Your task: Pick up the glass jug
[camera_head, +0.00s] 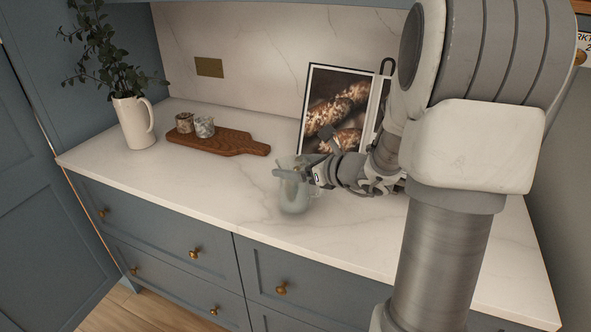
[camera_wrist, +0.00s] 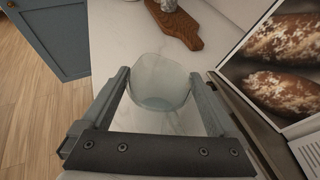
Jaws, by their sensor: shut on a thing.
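The glass jug (camera_head: 293,198) is pale, see-through and greenish, and stands upright at the middle of the marble counter in the head view. I cannot tell whether its base touches the counter. My gripper (camera_head: 301,174) reaches it from the right and is shut on its upper part. In the wrist view the jug (camera_wrist: 160,88) sits between the two fingers of my gripper (camera_wrist: 160,80), with its open rim visible. The jug's right side is partly hidden by my gripper in the head view.
A wooden board (camera_head: 222,142) with two small jars (camera_head: 204,127) lies behind and left. A white pitcher of leaves (camera_head: 134,122) stands at the far left. A framed bread picture (camera_head: 330,104) leans behind my gripper. The counter's front left (camera_head: 170,178) is clear.

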